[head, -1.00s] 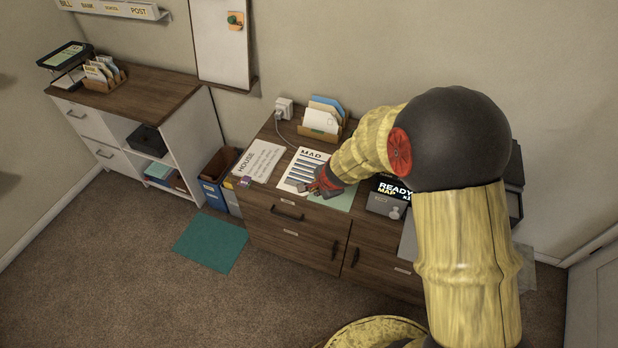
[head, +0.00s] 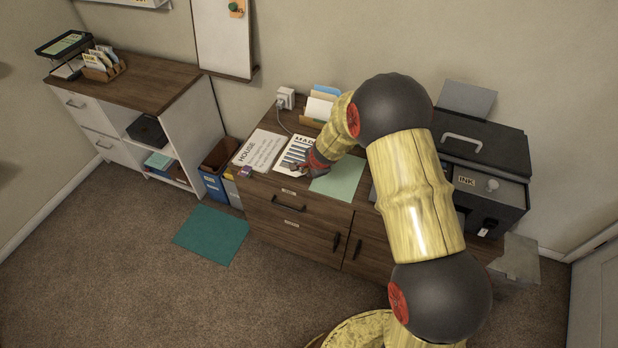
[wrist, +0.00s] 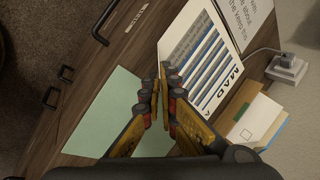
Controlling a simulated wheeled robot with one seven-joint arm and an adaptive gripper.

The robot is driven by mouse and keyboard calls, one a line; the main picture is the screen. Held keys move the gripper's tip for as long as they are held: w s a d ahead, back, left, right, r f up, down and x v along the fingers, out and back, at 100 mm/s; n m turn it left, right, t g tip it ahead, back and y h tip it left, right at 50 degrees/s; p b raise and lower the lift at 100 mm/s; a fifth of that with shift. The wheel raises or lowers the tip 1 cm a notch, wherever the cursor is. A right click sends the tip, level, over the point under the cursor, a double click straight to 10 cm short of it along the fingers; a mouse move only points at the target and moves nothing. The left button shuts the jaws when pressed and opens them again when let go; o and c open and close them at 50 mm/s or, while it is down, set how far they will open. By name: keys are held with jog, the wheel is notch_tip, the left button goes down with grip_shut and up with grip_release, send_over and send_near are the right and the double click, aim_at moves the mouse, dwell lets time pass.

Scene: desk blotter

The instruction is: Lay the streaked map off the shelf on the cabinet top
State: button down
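In the wrist view the map (wrist: 203,62) spreads out from the fingertips of my gripper (wrist: 164,75). The fingers are close together and appear shut on the map's edge. I cannot tell whether the whole sheet lies flat on the wood.
A green sheet (head: 338,180) lies right of the map, the HOUSE sheet (head: 259,150) left. A letter holder (head: 318,110) and a plugged charger (head: 286,98) are behind. A printer (head: 484,165) stands at right. A second cabinet (head: 150,80) is at far left.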

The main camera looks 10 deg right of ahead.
aim_at(307, 179)
jog(key=shift+f+b, duration=0.75)
jog(key=shift+f, duration=0.6)
jog(key=shift+f, duration=0.2)
jog(key=c, duration=2.3)
grip_release()
jog(key=shift+r, duration=0.1)
